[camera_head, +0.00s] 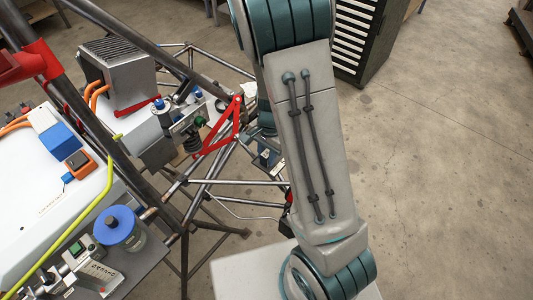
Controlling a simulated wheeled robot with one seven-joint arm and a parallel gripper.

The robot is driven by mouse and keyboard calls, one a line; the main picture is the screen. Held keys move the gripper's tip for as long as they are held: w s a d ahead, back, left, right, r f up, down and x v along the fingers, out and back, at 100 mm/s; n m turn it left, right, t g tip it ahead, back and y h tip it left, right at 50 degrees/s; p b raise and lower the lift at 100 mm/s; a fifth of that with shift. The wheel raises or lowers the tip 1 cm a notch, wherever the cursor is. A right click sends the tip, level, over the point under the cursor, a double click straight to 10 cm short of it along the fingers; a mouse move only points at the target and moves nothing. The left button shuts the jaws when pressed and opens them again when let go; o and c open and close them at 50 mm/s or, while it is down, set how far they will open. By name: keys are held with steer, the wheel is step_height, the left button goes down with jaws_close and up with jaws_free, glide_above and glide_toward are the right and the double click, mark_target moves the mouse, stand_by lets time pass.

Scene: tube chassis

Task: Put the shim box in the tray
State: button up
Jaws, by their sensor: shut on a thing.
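My gripper (267,155) shows only in part, behind my own arm link and among the tubes of the chassis. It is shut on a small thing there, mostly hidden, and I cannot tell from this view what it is. I cannot pick out the shim box for certain. I cannot make out the tray for certain either.
Dark chassis tubes (237,183) and a red triangular bracket (236,122) surround the gripper. A finned grey unit (117,72) stands left. A white panel (33,183) carries a blue box (60,141). A blue-lidded jar (119,226) stands lower left. Floor (450,170) is clear right.

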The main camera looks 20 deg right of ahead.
steer(key=shift+f, duration=0.15)
steer(key=o, duration=1)
step_height(320, 180, up, 12)
steer(key=d, duration=0.1)
steer(key=s+r+n+t+h, duration=0.1)
steer(key=s+r+n+t, duration=0.3)
steer(key=s+r+n, duration=0.6)
steer(key=shift+s+r+n+t, duration=0.3)
steer(key=shift+s+r+n, duration=0.15)
steer(key=shift+s, duration=1.25)
steer(key=shift+d, duration=0.1)
